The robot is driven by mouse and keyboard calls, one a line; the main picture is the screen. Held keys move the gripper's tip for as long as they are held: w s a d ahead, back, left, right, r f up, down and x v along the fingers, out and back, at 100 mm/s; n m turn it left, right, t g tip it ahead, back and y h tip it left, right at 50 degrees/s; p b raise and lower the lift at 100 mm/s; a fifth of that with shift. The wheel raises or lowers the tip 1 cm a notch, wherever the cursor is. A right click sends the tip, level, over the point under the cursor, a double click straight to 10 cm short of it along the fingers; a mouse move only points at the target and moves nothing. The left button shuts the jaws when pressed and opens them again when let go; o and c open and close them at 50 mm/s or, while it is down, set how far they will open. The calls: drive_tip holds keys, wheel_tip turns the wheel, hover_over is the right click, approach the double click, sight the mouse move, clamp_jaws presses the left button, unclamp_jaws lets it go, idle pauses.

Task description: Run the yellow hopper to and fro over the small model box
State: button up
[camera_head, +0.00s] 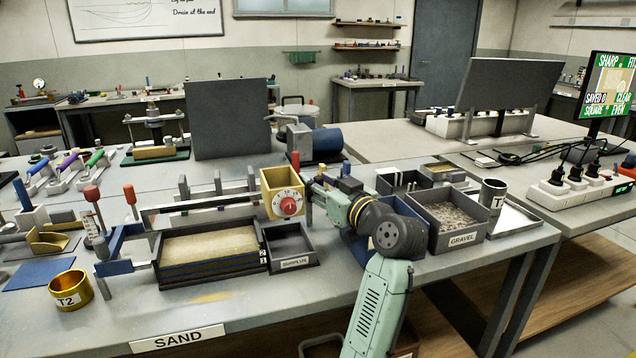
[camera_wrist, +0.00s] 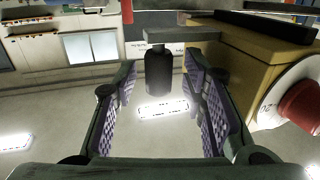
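The yellow hopper (camera_head: 270,184), with a red knob on a white dial, sits on the rail above the right end of the small model box (camera_head: 165,274). The box is dark-walled and holds pale, nearly level sand (camera_head: 210,244). The hopper also fills the right of the wrist view (camera_wrist: 238,62). A dark upright handle (camera_wrist: 158,73) on a grey bracket stands beside it. My gripper (camera_wrist: 163,80) is open around this handle, with gaps on both sides. In the head view my gripper (camera_head: 314,188) is right of the hopper, and its fingertips are hard to make out.
A dark surplus tray (camera_head: 294,263) adjoins the box's right end. A gravel tray (camera_head: 462,239) and grey T cup (camera_head: 491,193) stand right of my arm. A gold T2 cup (camera_head: 70,289) stands front left. Red-topped posts and blue lever parts crowd the left end.

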drive_tip(key=v, duration=1.1)
drive_tip(key=shift+s, duration=0.2)
drive_tip(key=shift+d, duration=0.15)
